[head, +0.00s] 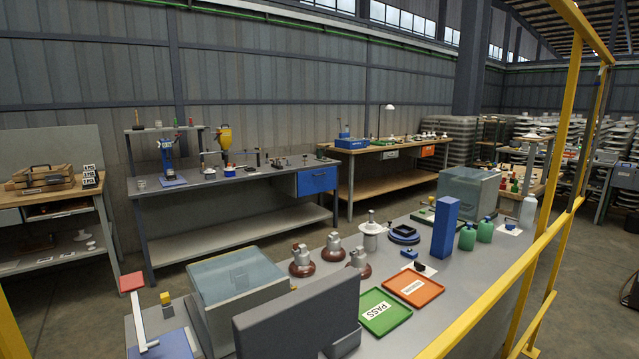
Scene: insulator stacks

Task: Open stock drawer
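Neither of my grippers is in view. No drawer is marked clearly enough to read as the stock drawer. A blue drawer front (317,180) hangs under the right end of the grey bench (240,186) across the aisle, and it looks closed. A shallow drawer or tray (62,208) shows under the top of the wooden bench at the far left; I cannot tell how far it is open. A small grey unit with a label (390,155) is under the wooden bench at the back; I cannot tell if it is a drawer.
A near grey bench (330,262) holds brown insulators (303,262), a green PASS tray (385,312), an orange tray (414,287), clear-lidded tanks and a dark panel (290,318). Yellow rails (500,285) cross the right side. Bare floor (130,262) lies between the benches.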

